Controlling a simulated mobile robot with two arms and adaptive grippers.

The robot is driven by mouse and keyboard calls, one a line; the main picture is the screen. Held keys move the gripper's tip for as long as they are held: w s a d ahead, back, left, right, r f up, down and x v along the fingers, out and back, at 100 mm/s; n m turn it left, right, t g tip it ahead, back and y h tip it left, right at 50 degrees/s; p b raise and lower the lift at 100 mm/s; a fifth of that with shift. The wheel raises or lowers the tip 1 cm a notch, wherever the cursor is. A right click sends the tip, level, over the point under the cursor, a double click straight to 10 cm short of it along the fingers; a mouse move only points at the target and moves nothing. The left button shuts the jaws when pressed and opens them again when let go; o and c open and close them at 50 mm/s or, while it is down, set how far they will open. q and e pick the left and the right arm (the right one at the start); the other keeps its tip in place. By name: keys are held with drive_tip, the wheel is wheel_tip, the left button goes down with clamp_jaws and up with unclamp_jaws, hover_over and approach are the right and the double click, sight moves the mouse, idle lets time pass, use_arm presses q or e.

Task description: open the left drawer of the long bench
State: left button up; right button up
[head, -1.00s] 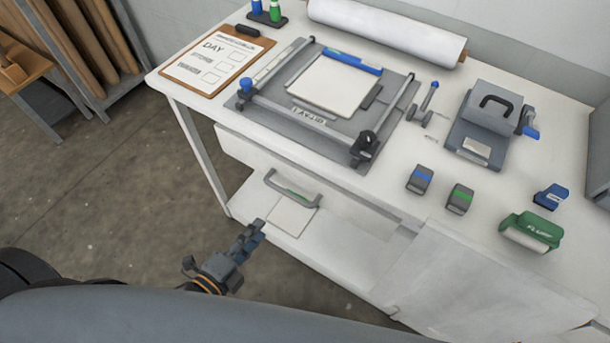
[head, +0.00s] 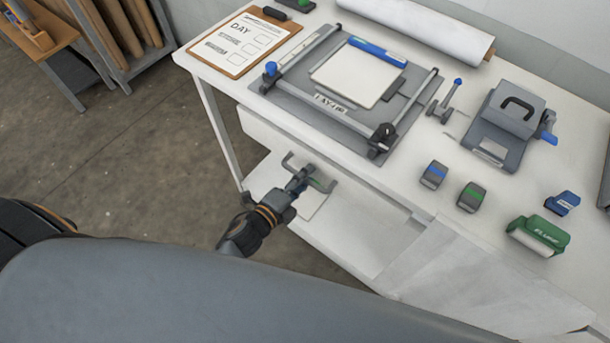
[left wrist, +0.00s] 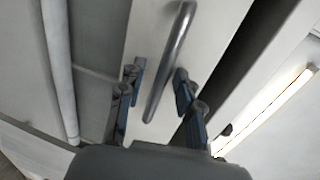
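The long white bench (head: 345,225) has a left drawer (head: 268,128) under its top, and its front looks closed. The drawer's grey bow handle (head: 325,182) is partly hidden by my left gripper (head: 303,180) in the head view. In the left wrist view, the handle (left wrist: 170,62) runs up between the two spread fingers of my left gripper (left wrist: 157,88). The fingers stand one on each side of the bar, with gaps between them and it. My right gripper shows in neither view.
On the bench top are a clipboard (head: 243,43), a framed press jig (head: 345,90), a grey punch (head: 503,125), small blocks (head: 471,197) and a green roller (head: 537,236). A lower shelf (head: 335,240) lies beneath. A wooden stand (head: 45,42) is at far left.

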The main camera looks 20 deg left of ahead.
use_arm(q)
drive_tip(key=shift+w, duration=0.15)
drive_tip(key=shift+c, duration=0.4)
clamp_jaws()
